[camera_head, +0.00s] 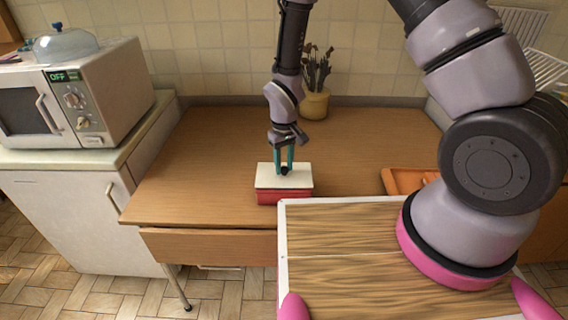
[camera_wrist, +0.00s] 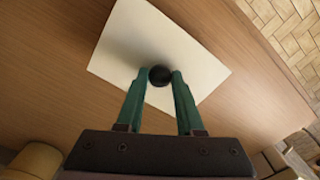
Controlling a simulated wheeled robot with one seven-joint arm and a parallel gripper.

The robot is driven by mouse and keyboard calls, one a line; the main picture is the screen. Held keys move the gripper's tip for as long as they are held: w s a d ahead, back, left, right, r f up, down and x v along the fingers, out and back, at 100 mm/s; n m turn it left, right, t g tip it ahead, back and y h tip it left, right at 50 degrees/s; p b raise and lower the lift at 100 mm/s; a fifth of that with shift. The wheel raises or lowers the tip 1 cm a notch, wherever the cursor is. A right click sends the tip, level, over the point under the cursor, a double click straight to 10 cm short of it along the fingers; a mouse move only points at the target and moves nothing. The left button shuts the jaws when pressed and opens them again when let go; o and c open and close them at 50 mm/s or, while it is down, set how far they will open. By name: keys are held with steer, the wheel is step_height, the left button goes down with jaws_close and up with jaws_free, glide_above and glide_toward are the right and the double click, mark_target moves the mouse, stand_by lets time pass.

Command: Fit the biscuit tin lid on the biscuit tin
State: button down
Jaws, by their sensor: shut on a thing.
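The biscuit tin (camera_head: 268,198) is a red box on the wooden table. The biscuit tin lid (camera_head: 265,180) is a flat cream rectangle with a dark round knob, lying over the top of the tin. Whether it is fully seated cannot be told. In the wrist view the lid (camera_wrist: 125,45) fills the middle and hides the tin. My gripper (camera_head: 284,170) points down from above, its teal fingers shut on the lid's black knob. In the wrist view, my gripper (camera_wrist: 160,77) has one fingertip on each side of the knob.
An orange tray (camera_head: 399,181) lies to the right on the table (camera_head: 205,165), partly behind my arm. A microwave (camera_head: 75,95) is on the left counter. The table left of the tin is clear.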

steer(key=shift+f, duration=0.35)
steer(key=shift+c, duration=2.3)
jaws_free()
steer(key=shift+r, duration=0.1)
